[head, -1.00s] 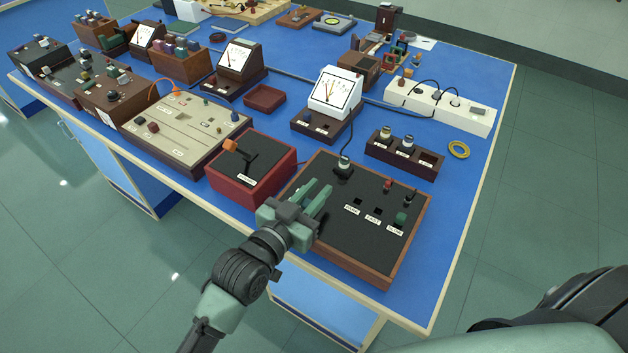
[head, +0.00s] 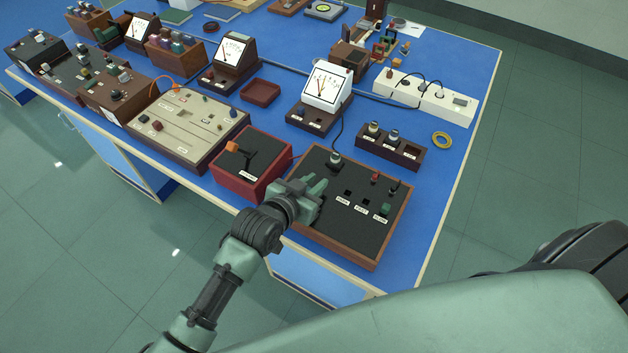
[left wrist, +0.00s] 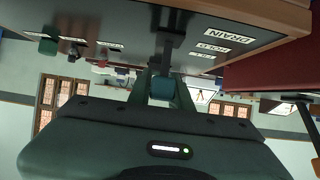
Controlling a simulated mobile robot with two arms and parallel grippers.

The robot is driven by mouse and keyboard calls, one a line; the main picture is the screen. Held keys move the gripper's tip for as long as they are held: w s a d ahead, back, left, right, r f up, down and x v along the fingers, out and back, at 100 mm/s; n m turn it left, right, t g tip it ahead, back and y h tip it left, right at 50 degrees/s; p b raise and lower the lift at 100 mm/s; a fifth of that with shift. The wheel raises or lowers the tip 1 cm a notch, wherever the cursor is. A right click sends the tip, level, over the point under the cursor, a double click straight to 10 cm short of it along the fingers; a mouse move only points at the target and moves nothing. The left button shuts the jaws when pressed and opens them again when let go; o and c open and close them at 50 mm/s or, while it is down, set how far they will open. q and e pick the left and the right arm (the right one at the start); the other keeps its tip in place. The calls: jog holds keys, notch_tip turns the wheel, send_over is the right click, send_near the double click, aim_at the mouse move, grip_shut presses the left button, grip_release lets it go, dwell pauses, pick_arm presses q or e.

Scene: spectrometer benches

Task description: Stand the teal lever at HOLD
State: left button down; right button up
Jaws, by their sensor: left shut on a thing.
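The black panel (head: 362,233) in a brown wooden frame lies at the table's front edge. My left gripper (head: 317,187) is low over its left part and hides the teal lever in the head view. In the left wrist view the teal knob (left wrist: 162,88) of the lever sits between my fingers, which are shut on it. Its dark stem (left wrist: 168,48) runs to the panel, beside the labels DRAIN (left wrist: 231,39) and HOLD (left wrist: 210,48) and a third, blurred one. I cannot tell which label the lever stands at. My right gripper is out of view.
A red box (head: 238,176) with an orange-handled lever (head: 233,147) stands just left of the panel. A green knob (head: 385,209) and a red knob (head: 375,177) stand on the panel's right part. A white meter (head: 325,88) stands behind. Blue tabletop is clear right of the panel.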

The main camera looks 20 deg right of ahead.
aim_at(308, 189)
pick_arm(q)
jog(key=c, duration=1.3)
grip_release()
jog(key=v, duration=0.7)
jog(key=shift+s+a+r+b, duration=0.2)
jog(key=shift+a+b, duration=0.05)
jog(key=shift+b, duration=0.05)
